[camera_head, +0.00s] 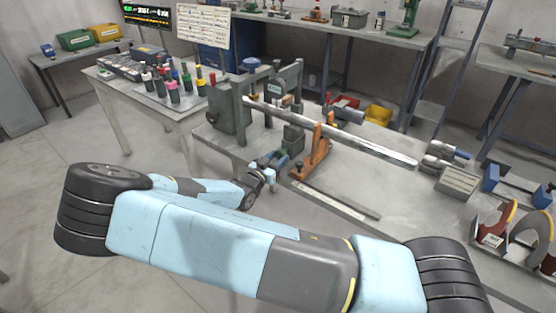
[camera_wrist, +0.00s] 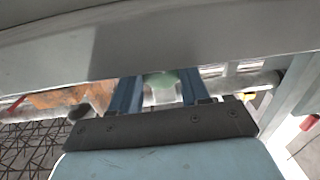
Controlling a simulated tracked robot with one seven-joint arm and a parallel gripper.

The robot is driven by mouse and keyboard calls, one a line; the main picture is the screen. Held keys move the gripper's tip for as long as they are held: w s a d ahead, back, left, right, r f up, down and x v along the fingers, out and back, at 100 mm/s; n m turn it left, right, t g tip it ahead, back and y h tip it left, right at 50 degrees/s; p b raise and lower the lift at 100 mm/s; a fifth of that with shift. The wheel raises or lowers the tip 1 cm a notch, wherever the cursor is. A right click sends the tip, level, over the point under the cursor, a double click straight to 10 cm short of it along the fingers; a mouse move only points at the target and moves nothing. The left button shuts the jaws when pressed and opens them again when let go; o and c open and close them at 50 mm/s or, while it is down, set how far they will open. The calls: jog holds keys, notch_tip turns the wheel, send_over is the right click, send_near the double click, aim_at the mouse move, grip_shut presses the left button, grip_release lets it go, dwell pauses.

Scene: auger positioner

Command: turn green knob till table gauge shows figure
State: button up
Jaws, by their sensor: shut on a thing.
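My gripper (camera_head: 272,162) is at the front edge of the bench, beside the grey positioner (camera_head: 228,121). In the wrist view my two blue fingers (camera_wrist: 157,95) are closed on either side of a round green knob (camera_wrist: 161,80), which sits between them. The knob's pointer or marks cannot be made out, and in the head view my gripper hides it. A small light plate on the positioner (camera_head: 274,88) may be a gauge, but no figure on it can be read.
A long grey bar (camera_head: 360,143) runs right from the positioner over an orange stand (camera_head: 314,152). A flat strip (camera_head: 335,201) lies along the bench front. A side table (camera_head: 118,92) holds several coloured-top tools. A lit screen (camera_head: 146,13) hangs behind. Floor at left is clear.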

jog(key=m, duration=0.4)
jog(key=shift+f+m, duration=0.1)
jog(key=shift+m, duration=1.8)
jog(key=shift+s, duration=0.1)
jog(key=o, duration=1.1)
jog(key=shift+c, duration=0.2)
jog(key=v, duration=1.3)
jog(key=shift+s+a+f, duration=0.2)
jog(key=shift+s+a, duration=0.05)
jog(key=shift+a, duration=0.05)
